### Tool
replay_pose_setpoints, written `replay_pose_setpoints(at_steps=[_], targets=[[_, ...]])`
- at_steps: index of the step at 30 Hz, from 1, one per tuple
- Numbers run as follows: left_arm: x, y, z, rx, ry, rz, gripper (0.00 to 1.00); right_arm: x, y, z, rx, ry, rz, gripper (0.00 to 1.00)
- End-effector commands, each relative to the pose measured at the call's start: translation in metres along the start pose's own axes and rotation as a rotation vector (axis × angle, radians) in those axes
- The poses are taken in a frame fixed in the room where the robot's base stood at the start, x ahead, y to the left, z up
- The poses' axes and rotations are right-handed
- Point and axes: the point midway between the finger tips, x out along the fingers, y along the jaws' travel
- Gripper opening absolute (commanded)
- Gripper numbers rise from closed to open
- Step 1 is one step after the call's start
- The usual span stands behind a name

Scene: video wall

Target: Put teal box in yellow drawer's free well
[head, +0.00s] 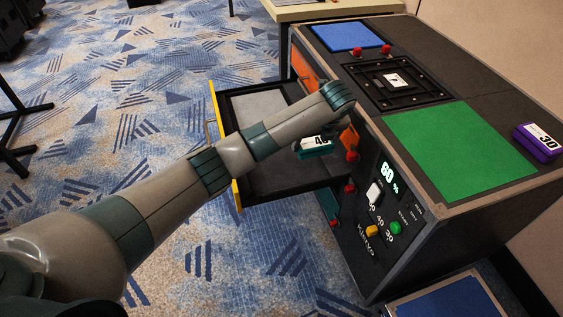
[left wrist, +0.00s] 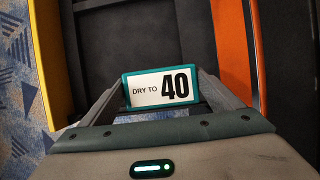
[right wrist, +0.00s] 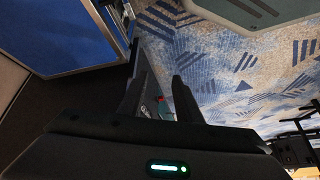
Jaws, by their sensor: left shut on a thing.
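The yellow drawer (head: 238,194) stands pulled out from the dark cabinet. It has a pale grey section at the back and a dark, empty-looking well (head: 285,183) nearer me, partly hidden by my left arm. My left gripper (head: 322,137) is shut on the teal box (head: 316,153) above the cabinet side of the drawer. In the left wrist view the teal box (left wrist: 160,88), labelled "DRY TO 40", sits between both fingers, with dark drawer floor beyond. My right gripper (right wrist: 160,88) has its fingers apart and empty, away from the drawer.
The cabinet top (head: 480,85) carries a blue panel (head: 342,36), a green panel (head: 455,150) and a purple box (head: 538,142) labelled 30. Red, yellow and green knobs project from the cabinet's side. An orange front (head: 303,72) stands beside the drawer. Carpet at left is mostly clear.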

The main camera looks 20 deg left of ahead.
Motion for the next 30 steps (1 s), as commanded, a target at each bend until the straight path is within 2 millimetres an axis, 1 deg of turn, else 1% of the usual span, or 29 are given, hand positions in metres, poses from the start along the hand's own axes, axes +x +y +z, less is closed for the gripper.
replay_pose_setpoints(at_steps=[6, 11, 14, 24, 27, 30], targets=[[0.000, 0.000, 0.001, -0.001, 0.000, 0.000, 0.59, 0.000, 0.000, 0.000, 0.000, 0.000, 0.000, 0.31], [0.008, 0.006, 0.005, -0.003, 0.000, 0.001, 0.59, 0.001, -0.001, -0.001, 0.000, 0.006, -0.002, 0.31], [0.019, 0.016, 0.011, -0.004, 0.001, 0.003, 0.59, 0.002, -0.002, -0.002, 0.000, 0.016, -0.006, 0.31], [0.072, 0.057, 0.039, -0.005, 0.001, 0.003, 0.59, 0.007, -0.009, -0.010, 0.005, 0.071, -0.026, 0.31], [0.085, 0.067, 0.046, -0.004, 0.001, 0.002, 0.59, 0.007, -0.013, -0.014, 0.005, 0.093, -0.035, 0.31], [0.093, 0.073, 0.051, -0.003, 0.001, 0.002, 0.59, 0.007, -0.017, -0.015, 0.005, 0.105, -0.044, 0.31]])
